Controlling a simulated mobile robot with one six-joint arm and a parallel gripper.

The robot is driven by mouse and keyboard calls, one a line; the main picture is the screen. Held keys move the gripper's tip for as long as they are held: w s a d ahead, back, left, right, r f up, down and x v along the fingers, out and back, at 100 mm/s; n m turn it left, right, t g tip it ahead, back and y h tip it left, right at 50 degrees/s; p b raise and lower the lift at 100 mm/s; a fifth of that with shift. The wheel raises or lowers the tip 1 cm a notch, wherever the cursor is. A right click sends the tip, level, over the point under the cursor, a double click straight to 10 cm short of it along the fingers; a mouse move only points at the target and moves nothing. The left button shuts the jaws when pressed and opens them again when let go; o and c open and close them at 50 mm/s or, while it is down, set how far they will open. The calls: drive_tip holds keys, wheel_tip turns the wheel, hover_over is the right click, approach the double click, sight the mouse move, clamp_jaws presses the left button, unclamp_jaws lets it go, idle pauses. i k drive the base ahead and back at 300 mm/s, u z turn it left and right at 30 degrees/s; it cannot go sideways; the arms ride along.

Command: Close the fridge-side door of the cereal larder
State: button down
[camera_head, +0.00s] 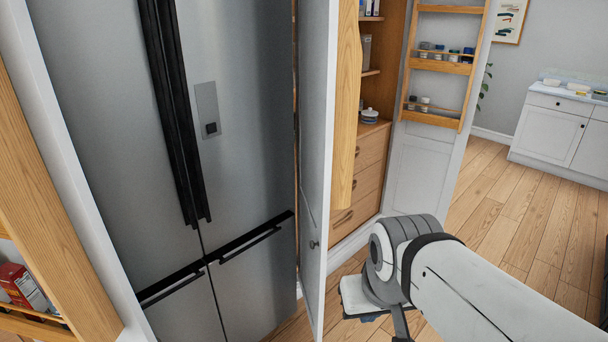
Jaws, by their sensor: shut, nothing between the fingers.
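Two open white doors flank the steel fridge. The right one (317,150) stands out nearly edge-on between fridge and right larder, its knob (313,243) on the fridge side and a wooden rack (346,110) on its inner side. The left one (80,200) is in the near left, carrying a wooden rack (40,190) with a red box (22,287). I cannot tell for sure which larder holds cereal. My gripper (400,325) is shut and empty at the bottom edge, partly cut off and hidden by my wrist, right of the right door and apart from it.
The fridge (240,120) has long black handles (172,110). The right larder has wooden drawers (358,172), and its far door (425,165) is open with racks of jars. A white cabinet (552,130) stands at the back right. Wooden floor (500,220) is clear there.

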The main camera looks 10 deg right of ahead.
sight(329, 54)
drive_tip(key=i, duration=1.3)
drive_tip(key=u, duration=0.1)
